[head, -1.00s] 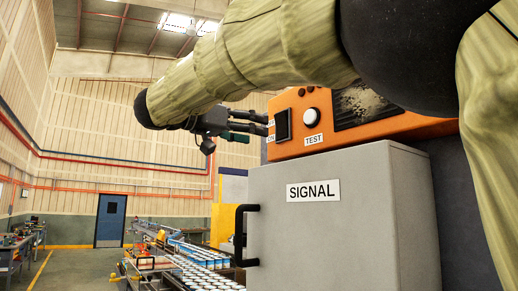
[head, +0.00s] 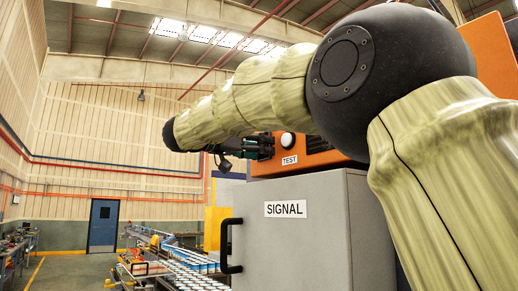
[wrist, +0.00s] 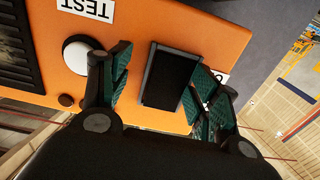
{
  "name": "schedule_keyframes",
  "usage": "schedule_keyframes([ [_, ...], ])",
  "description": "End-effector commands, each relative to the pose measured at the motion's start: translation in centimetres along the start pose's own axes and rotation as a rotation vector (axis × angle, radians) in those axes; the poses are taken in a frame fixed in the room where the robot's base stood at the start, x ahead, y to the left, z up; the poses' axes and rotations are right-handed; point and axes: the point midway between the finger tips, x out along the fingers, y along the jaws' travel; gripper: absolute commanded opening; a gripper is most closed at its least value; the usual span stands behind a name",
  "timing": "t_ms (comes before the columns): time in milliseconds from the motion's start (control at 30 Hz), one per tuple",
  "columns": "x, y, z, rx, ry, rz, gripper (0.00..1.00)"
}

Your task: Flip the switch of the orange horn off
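The orange horn box (head: 322,160) sits on top of a grey cabinet in the head view and fills much of the wrist view (wrist: 215,38). Its black rectangular rocker switch (wrist: 170,77) shows in the wrist view between my gripper's two fingers. My gripper (wrist: 160,70) is open, with the fingers on either side of the switch and no clear contact with it. The left finger is close to the round white button (wrist: 80,52). In the head view my gripper (head: 262,147) is in front of the box's left end and hides the switch. The switch's on or off position cannot be told.
A TEST label (wrist: 88,8) is beside the white button. The grey cabinet (head: 300,245) below has a SIGNAL label (head: 286,209) and a black handle (head: 228,246). A conveyor with cans (head: 185,265) runs at the left behind. Floor at the left is partly free.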

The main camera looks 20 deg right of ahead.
Motion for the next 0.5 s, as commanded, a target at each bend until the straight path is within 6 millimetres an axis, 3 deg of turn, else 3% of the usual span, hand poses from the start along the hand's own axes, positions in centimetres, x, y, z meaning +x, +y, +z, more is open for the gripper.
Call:
schedule_keyframes([
  [33,-0.03,0.01,0.03,0.000,0.000,0.005,0.36],
  [133,0.10,-0.07,0.13,-0.001,0.000,0.007,0.17],
  [167,0.12,-0.08,0.15,-0.001,-0.001,0.007,0.16],
  [500,0.13,-0.12,0.15,0.000,-0.029,0.007,0.15],
])
